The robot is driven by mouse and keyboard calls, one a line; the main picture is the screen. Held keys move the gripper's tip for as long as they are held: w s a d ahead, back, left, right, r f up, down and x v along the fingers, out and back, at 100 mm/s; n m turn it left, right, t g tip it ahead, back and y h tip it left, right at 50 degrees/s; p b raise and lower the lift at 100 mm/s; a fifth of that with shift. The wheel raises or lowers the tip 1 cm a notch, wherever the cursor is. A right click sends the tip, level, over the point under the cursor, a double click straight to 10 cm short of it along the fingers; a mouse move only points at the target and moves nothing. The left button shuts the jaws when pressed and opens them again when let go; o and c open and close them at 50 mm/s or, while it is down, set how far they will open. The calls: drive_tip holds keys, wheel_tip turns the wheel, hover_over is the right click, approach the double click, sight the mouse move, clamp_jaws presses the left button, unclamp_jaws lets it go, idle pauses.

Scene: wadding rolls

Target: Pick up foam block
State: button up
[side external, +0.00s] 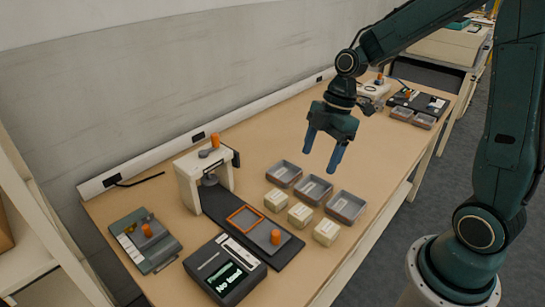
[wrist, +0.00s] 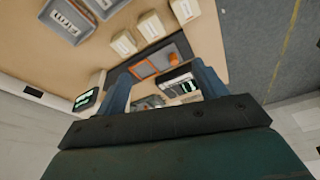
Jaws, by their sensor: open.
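Three small cream blocks stand in a row on the bench in front of the grey trays: a left block (side external: 276,200), a middle block (side external: 300,215) and a right block (side external: 326,232). Each has a pale label too small to read, so I cannot tell which is the foam block. Cream blocks also show in the wrist view, such as one block (wrist: 151,26) near the top. My gripper (side external: 322,158) has its two blue fingers apart with nothing between them. It hangs in the air above the trays, clear of the blocks. The fingers (wrist: 163,86) also show in the wrist view.
Three grey trays, including a middle tray (side external: 313,190), sit behind the blocks. A cream press (side external: 190,185) with an orange knob stands left, with a dark base plate (side external: 285,252) in front. A dark display unit (side external: 225,270) is at the front. Bare bench (side external: 255,150) lies behind.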

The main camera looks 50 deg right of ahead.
wheel_tip(320, 180, down, 6)
drive_tip(key=w+d+n+y, duration=0.2)
drive_tip(key=n, duration=0.1)
approach(299, 212)
drive_tip(key=shift+g+h, duration=0.3)
drive_tip(key=shift+g, duration=0.1)
drive_tip(key=shift+w+a+x, duration=0.15)
drive_tip(key=shift+x, duration=0.7)
drive_tip(key=shift+w+a+x, duration=0.1)
drive_tip(key=shift+a+x, duration=0.05)
drive_tip(key=shift+x, duration=0.7)
drive_tip(key=shift+w+a+x, duration=0.1)
drive_tip(key=shift+w+x, duration=0.05)
drive_tip(key=shift+x, duration=0.65)
drive_tip(key=shift+r, duration=0.1)
drive_tip(key=shift+x, duration=2.6)
drive_tip(key=c, duration=1)
